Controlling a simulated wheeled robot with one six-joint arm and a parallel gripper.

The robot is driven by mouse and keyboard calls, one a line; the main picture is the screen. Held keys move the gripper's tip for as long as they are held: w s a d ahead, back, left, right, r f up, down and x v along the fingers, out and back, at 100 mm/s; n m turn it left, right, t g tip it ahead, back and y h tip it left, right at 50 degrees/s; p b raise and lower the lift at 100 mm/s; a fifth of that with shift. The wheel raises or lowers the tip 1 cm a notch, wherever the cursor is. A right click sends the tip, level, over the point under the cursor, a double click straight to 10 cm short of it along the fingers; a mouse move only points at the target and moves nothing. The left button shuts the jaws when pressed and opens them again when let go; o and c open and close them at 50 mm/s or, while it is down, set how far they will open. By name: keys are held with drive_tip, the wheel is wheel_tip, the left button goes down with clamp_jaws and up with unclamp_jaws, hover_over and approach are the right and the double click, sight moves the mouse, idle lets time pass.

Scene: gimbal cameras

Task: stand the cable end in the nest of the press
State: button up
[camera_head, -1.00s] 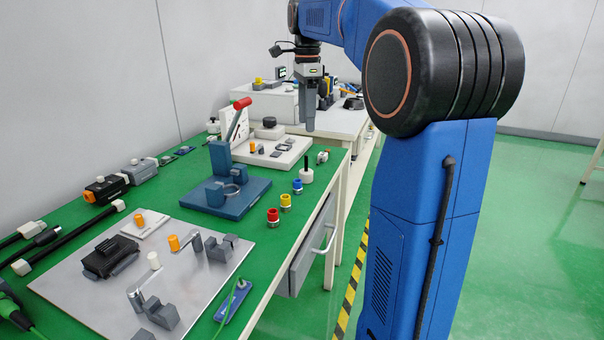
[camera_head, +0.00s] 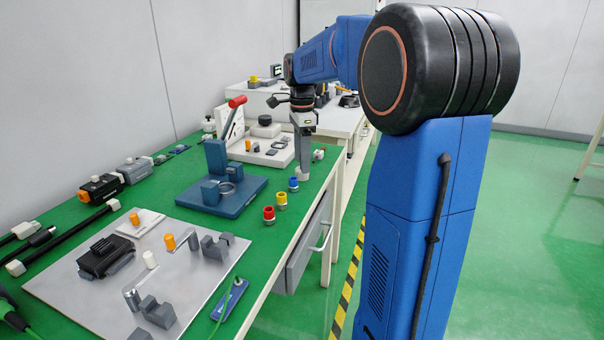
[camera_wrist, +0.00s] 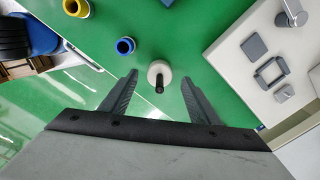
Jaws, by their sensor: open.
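A small white round piece with a thin black stem, which looks like the cable end, stands upright on the green bench. In the wrist view this cable end (camera_wrist: 158,70) lies between the two fingertips, with gaps on both sides. In the head view my gripper (camera_head: 302,168) points straight down over it and hides most of it. My gripper is open and holds nothing. The press (camera_head: 216,157) stands to the left on a blue base plate, with its red-tipped lever raised. A ring (camera_head: 228,188) on that plate appears to be its nest and looks empty.
Red (camera_head: 269,215), yellow (camera_head: 281,200) and blue (camera_head: 293,184) collars stand along the bench's right edge. A white board (camera_head: 262,157) with small parts lies behind the press. A grey plate (camera_head: 190,285) with blocks lies in front. Green bench is clear between press and collars.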

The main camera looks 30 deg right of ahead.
drive_tip(key=shift+f, duration=1.6)
drive_tip(key=c, duration=1.2)
drive_tip(key=shift+r, duration=0.1)
